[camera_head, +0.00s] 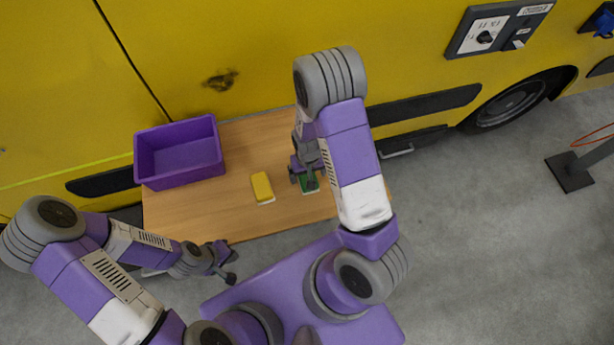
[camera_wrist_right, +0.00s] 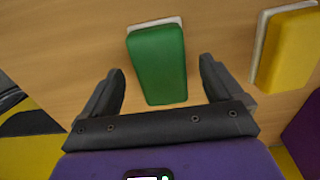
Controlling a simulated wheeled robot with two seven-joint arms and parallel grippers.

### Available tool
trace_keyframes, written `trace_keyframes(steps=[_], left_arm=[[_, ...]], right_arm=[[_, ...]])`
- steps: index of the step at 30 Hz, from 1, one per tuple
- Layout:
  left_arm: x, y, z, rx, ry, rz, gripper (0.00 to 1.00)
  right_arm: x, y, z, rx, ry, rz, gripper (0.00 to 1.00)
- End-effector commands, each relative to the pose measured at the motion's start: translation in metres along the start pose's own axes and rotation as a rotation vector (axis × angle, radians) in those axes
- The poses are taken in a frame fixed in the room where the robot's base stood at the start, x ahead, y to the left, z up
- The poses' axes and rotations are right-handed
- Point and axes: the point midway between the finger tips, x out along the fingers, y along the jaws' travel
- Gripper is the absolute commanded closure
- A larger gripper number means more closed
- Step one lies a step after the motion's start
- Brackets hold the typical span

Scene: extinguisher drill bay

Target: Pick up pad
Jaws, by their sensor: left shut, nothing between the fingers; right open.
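A green pad (camera_wrist_right: 158,65) with a white edge lies on the wooden table and sits between the fingers of my open right gripper (camera_wrist_right: 160,90). In the head view the green pad (camera_head: 309,186) is mostly hidden under my right gripper (camera_head: 305,180). A yellow pad (camera_head: 262,187) with a white edge lies on the table to the left of the green one; the yellow pad also shows at the upper right of the right wrist view (camera_wrist_right: 288,50). My left gripper (camera_head: 230,268) is shut and empty, off the table's front edge.
A purple open bin (camera_head: 180,152) stands on the table's (camera_head: 225,215) back left and looks empty. A yellow vehicle (camera_head: 250,50) stands close behind the table. A dark stand base (camera_head: 570,173) is on the floor at the far right.

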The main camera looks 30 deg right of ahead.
Motion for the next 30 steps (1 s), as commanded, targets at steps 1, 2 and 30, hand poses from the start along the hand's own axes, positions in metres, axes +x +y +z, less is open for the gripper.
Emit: trace_keyframes(steps=[1,2,30], left_arm=[[0.001,0.000,0.000,0.000,0.001,0.000,1.00],[0.001,0.000,0.000,0.000,0.001,0.000,1.00],[0.001,0.000,0.000,0.000,0.001,0.000,1.00]], right_arm=[[0.008,0.000,0.000,0.000,-0.001,0.000,0.06],[0.011,-0.001,-0.001,0.000,0.000,0.000,0.06],[0.017,-0.001,-0.001,-0.001,0.003,-0.001,0.68]])
